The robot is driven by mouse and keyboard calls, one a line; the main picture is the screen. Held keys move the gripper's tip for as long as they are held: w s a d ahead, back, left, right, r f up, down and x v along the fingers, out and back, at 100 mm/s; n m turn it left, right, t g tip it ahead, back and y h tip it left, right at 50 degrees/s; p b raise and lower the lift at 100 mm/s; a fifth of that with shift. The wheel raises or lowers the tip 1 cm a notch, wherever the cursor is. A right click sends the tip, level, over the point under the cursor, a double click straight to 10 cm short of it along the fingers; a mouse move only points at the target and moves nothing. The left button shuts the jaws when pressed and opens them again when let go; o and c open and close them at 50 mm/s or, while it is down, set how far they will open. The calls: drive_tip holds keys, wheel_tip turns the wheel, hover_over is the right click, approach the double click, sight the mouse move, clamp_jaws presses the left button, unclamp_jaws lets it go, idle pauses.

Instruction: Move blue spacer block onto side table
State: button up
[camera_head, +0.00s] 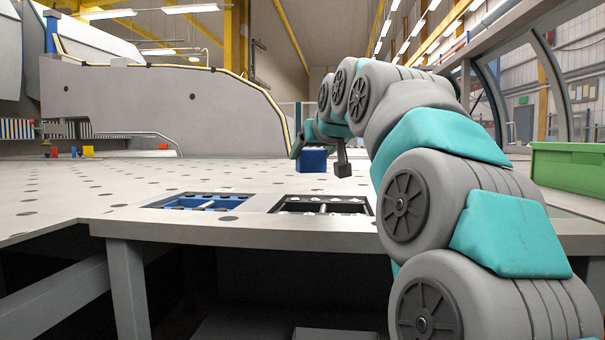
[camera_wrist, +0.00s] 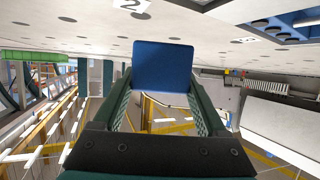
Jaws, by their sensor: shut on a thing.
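The blue spacer block (camera_head: 313,160) is held by my gripper (camera_head: 322,156) above the pale perforated table. In the wrist view the block (camera_wrist: 162,66) sits between the two fingertips of my gripper (camera_wrist: 163,84), its broad flat face toward the camera. The fingers touch its two sides. In the head view part of the block is hidden behind a finger and the wrist. A gap to the tabletop seems to show, but its size is hard to judge. I cannot tell which surface is the side table.
A blue tray (camera_head: 199,203) and a black tray (camera_head: 322,207) are set at the table's front edge (camera_head: 240,228). Small red (camera_head: 74,151), blue (camera_head: 88,151) and yellow (camera_head: 54,153) blocks are far left. A green bin (camera_head: 568,178) stands right. The table's middle is clear.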

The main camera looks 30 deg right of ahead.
drive_tip(key=w, duration=0.8)
drive_tip(key=w+d+f+p, duration=0.1)
drive_tip(key=w, duration=0.3)
drive_tip(key=shift+w+d+f, duration=0.1)
drive_tip(key=shift+w, duration=0.1)
drive_tip(key=shift+f, duration=0.15)
drive_tip(key=shift+f+b, duration=0.3)
drive_tip(key=shift+f, duration=1.35)
drive_tip(key=shift+f, duration=0.15)
drive_tip(key=o, duration=1.4)
drive_tip(key=shift+c, duration=0.2)
